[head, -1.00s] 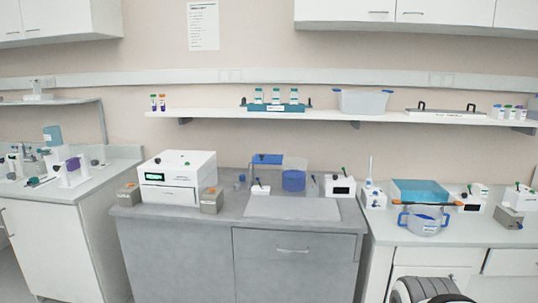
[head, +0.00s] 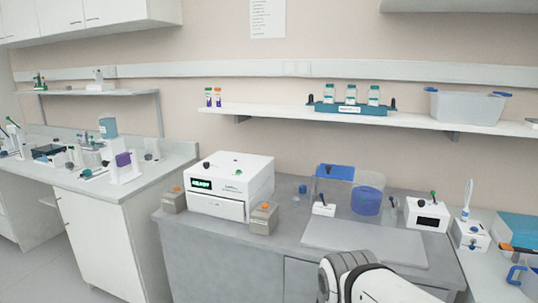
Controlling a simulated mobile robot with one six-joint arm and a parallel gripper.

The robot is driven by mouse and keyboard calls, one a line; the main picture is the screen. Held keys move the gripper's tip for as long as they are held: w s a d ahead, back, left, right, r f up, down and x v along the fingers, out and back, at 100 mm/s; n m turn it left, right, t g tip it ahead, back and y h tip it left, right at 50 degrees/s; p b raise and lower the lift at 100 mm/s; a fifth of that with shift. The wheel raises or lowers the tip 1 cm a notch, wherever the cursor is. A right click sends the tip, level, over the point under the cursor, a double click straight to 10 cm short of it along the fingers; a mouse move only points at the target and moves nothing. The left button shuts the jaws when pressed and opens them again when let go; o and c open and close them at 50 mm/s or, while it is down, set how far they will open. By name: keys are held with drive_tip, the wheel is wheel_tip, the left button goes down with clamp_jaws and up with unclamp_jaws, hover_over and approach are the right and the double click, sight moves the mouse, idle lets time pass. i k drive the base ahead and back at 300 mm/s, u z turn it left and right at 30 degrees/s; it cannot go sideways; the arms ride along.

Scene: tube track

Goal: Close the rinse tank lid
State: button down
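I see no label reading rinse tank, so I cannot tell for sure which vessel it is. A teal see-through tank (head: 520,228) stands at the right edge, cut off by the frame; its lid state cannot be told. A clear box (head: 338,196) with a flat blue piece (head: 336,172) at its top and a blue cylindrical vessel (head: 367,199) stands at the back of the grey bench. A white and black link of my arm shows at the bottom, right of centre. My gripper is not in view.
A white instrument (head: 230,186) with a green display stands on the grey bench (head: 235,240), between two small grey boxes. A white box with a dark window (head: 427,214) is right of the clear box. A shelf (head: 270,113) runs above. A pale mat (head: 365,242) lies bare.

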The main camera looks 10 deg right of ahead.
sight(344, 173)
drive_tip(key=z, duration=0.1)
drive_tip(key=i, duration=1.5)
drive_tip(key=z, duration=0.8)
drive_tip(key=k, duration=0.65)
drive_tip(key=z, duration=0.15)
drive_tip(key=i, duration=0.7)
drive_tip(key=u, duration=0.1)
